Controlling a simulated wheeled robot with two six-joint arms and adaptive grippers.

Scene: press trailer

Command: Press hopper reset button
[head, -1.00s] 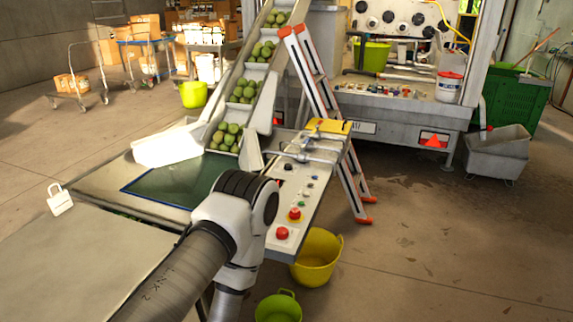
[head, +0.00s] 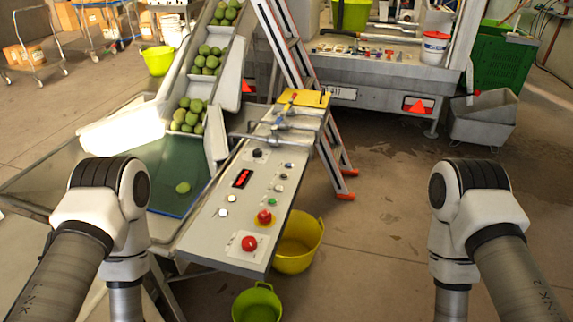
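A grey slanted control panel (head: 205,232) stands at the centre left. It carries a red mushroom button (head: 249,243) on a white plate at its near end and another red button (head: 264,216) with a yellow surround. Labels are too small to read, so I cannot tell which is the hopper reset button. My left arm bends down left of the panel, my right arm at the right. Both grippers are outside the picture.
A conveyor (head: 211,82) with green fruit leads down to a dark green belt (head: 184,160) beside the panel. A yellow box (head: 304,97), metal fittings and a ladder (head: 290,50) are behind it. A yellow tub (head: 298,243) and green bucket (head: 257,303) stand below.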

